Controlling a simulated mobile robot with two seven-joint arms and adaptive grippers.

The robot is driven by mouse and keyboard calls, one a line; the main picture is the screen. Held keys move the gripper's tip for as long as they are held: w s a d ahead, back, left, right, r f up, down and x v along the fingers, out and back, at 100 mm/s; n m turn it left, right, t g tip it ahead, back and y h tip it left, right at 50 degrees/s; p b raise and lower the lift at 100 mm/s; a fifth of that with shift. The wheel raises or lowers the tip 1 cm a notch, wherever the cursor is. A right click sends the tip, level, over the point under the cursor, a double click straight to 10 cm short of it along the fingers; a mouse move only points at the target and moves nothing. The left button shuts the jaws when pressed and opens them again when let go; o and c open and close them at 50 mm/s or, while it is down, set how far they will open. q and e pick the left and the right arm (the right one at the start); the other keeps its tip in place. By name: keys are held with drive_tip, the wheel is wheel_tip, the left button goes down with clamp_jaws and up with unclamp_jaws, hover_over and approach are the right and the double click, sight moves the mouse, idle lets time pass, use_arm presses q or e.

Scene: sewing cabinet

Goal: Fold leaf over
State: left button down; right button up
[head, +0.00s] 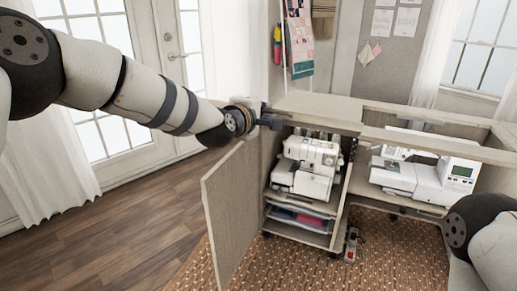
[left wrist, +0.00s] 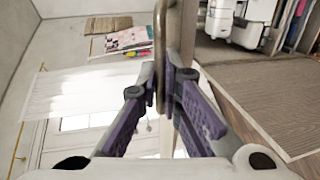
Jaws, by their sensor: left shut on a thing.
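The tan leaf (head: 318,107) appears to be the flat panel at the left of the cabinet top; its outline against the rest of the top is not clear. My left gripper (head: 273,121) is at the left front corner of this top, above the open door. In the left wrist view, my left gripper (left wrist: 168,82) is shut on a thin curved bar (left wrist: 160,28), which looks like a pull handle. It runs beside a narrow tan panel edge (left wrist: 188,30). My right gripper is out of view.
The cabinet door (head: 232,205) hangs open toward me. A serger (head: 308,165) stands on a shelf, above plastic drawers (head: 299,217). A white sewing machine (head: 425,175) sits at the right beneath the top's frame. A power strip (head: 351,244) lies on the rug. Wood floor at left is clear.

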use_arm(q)
drive_tip(key=w+r, duration=0.1)
drive_tip(key=r, duration=0.1)
drive_tip(key=w+d+r, duration=0.1)
drive_tip(key=r, duration=0.2)
drive_tip(key=w+r, duration=0.2)
drive_tip(key=shift+d+r+b, duration=0.15)
drive_tip(key=shift+r+b, duration=0.15)
drive_tip(key=shift+r, duration=0.05)
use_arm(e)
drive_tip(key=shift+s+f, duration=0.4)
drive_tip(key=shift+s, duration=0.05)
use_arm(q)
drive_tip(key=c, duration=1.8)
unclamp_jaws()
drive_tip(key=shift+f, duration=0.1)
drive_tip(key=shift+o, duration=0.2)
drive_tip(key=v, duration=1.2)
drive_tip(key=shift+f, duration=0.15)
